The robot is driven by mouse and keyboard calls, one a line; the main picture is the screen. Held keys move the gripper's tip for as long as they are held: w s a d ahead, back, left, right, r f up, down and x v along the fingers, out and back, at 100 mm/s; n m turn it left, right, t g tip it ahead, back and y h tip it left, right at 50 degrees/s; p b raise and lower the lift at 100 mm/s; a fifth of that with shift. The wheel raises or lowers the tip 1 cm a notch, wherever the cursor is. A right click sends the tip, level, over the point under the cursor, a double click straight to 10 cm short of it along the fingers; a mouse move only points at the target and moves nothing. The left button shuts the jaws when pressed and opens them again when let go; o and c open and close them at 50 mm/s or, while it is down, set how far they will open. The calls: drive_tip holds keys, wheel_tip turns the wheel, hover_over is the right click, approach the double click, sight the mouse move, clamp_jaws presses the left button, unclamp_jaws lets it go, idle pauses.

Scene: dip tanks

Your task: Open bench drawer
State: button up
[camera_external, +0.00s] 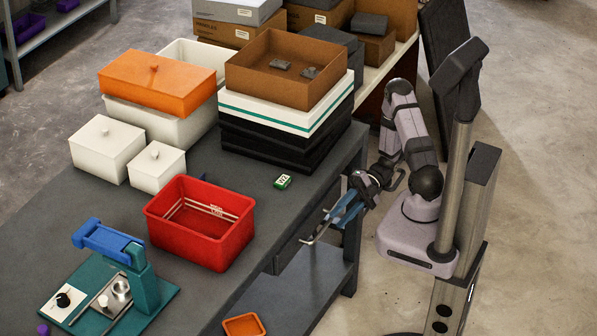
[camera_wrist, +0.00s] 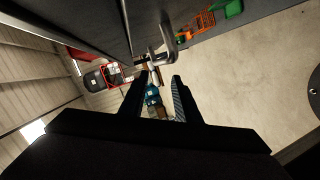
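The bench drawer (camera_external: 292,250) is a dark front under the bench top's right edge, and it looks closed. Its bent metal handle (camera_external: 318,232) sticks out from that front, and the handle also shows in the wrist view (camera_wrist: 167,42). My gripper (camera_external: 340,217) is beside the bench, near the handle. In the wrist view my gripper (camera_wrist: 158,88) has its two dark fingers apart, with nothing clearly held between them. The handle appears just beyond the fingertips; whether they touch it, I cannot tell. My arm hides part of the bench side.
The dark bench (camera_external: 225,168) carries a red bin (camera_external: 200,240), white boxes (camera_external: 157,168), an orange-lidded tub (camera_external: 158,82) and stacked trays (camera_external: 285,125). A lower shelf (camera_external: 310,280) holds an orange tray (camera_external: 243,325). The floor to the right is clear.

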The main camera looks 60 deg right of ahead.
sight(327, 223)
drive_tip(key=m+t, duration=0.1)
drive_tip(key=w+d+f+m, duration=0.1)
drive_tip(key=m, duration=0.1)
drive_tip(key=shift+t, duration=0.4)
drive_tip(key=shift+x, duration=3.7)
drive_tip(key=shift+s, duration=0.1)
clamp_jaws()
